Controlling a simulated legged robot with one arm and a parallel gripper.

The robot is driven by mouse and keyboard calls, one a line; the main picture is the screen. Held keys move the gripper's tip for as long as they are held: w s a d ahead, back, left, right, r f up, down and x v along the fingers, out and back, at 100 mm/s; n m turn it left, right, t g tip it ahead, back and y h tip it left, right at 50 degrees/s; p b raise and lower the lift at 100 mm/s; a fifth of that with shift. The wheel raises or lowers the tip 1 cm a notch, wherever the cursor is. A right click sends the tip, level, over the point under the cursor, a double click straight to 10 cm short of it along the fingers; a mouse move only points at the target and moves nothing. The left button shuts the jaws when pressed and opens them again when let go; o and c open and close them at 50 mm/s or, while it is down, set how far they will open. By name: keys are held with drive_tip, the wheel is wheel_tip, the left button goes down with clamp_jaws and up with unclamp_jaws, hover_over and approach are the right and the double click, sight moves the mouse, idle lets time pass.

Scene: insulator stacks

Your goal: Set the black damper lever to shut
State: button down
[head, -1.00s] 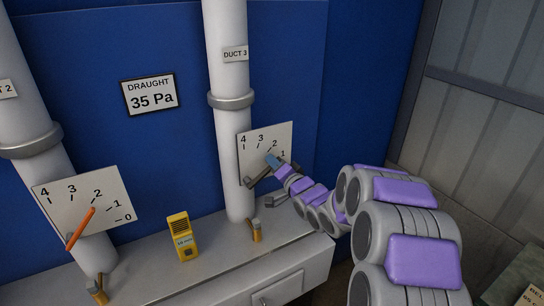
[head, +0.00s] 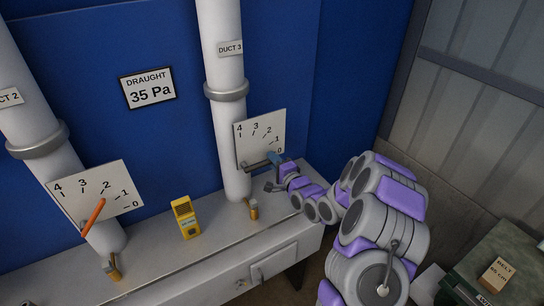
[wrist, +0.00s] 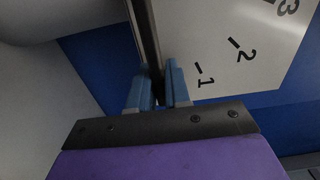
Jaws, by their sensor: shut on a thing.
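The black damper lever (head: 255,164) is on the white dial plate (head: 250,130) of the duct 3 pipe, which is marked 4 to 0. In the head view it lies close to level, its right end under my gripper near the 0 mark. My gripper (head: 274,160) is shut on that end and hides it. In the wrist view the lever (wrist: 147,35) is a dark bar running up from between the blue fingertips (wrist: 158,88), with the 1 and 2 marks to its right.
An orange lever (head: 93,217) is on the duct 2 dial at left. A yellow meter (head: 186,218) and two small brass fittings (head: 253,208) (head: 113,267) stand on the grey bench. A sign (head: 148,89) reads 35 Pa. A BELT box (head: 497,275) sits at right.

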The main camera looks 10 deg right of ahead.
drive_tip(key=shift+d+f, duration=0.15)
drive_tip(key=shift+f, duration=0.1)
drive_tip(key=c, duration=1.4)
unclamp_jaws()
drive_tip(key=shift+o, duration=1.2)
drive_tip(key=shift+d, duration=0.2)
drive_tip(key=p+v, duration=0.5)
drive_tip(key=v, duration=1.2)
drive_tip(key=shift+d, duration=0.2)
